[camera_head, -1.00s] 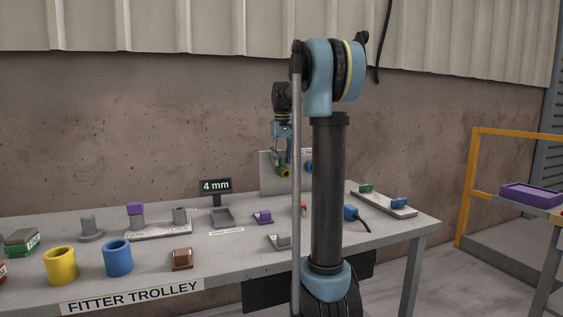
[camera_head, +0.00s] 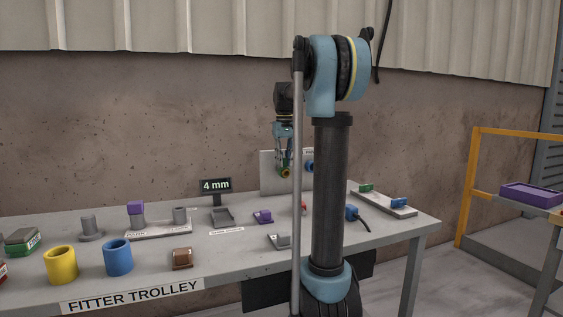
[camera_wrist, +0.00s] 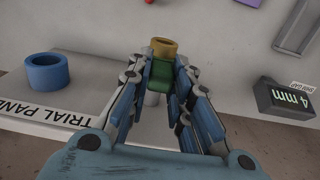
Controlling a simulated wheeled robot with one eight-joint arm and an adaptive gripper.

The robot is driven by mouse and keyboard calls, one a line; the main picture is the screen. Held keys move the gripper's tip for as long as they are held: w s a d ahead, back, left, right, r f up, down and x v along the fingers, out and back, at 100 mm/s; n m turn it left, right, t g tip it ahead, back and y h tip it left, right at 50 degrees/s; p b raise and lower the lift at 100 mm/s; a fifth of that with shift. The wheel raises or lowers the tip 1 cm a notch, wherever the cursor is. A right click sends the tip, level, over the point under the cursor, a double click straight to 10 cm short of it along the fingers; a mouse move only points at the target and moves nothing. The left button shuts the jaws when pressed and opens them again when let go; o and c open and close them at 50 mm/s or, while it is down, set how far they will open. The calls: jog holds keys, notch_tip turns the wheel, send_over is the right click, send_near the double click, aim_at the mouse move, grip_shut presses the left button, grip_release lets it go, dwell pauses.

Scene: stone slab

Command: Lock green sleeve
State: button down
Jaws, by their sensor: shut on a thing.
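The green sleeve (camera_wrist: 160,76) is between the fingers of my gripper (camera_wrist: 160,72) in the wrist view. My gripper is shut on it. A brass-yellow ring (camera_wrist: 163,48) sits at the far end of the sleeve; a grey stub shows below it, partly hidden by the fingers. In the head view my gripper (camera_head: 284,166) is in front of the upright pale panel (camera_head: 268,180) at the back of the trolley, with the yellow ring (camera_head: 285,173) at its tip. My arm hides part of the panel. A blue ring (camera_wrist: 47,72) is on the panel marked "TRIAL PAN", beside my gripper.
The fitter trolley (camera_head: 220,262) carries a yellow cup (camera_head: 61,265), a blue cup (camera_head: 118,257), a brown block (camera_head: 182,258) and a "4 mm" display (camera_head: 216,186). An orange rail (camera_head: 476,185) stands further right.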

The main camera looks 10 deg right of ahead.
jog(key=shift+s+d, duration=0.1)
jog(key=shift+s, duration=0.2)
jog(key=c, duration=1.4)
grip_release()
jog(key=shift+c, duration=0.2)
jog(key=shift+r, duration=0.15)
notch_tip(320, 180, up, 12)
jog(key=shift+f, duration=0.2)
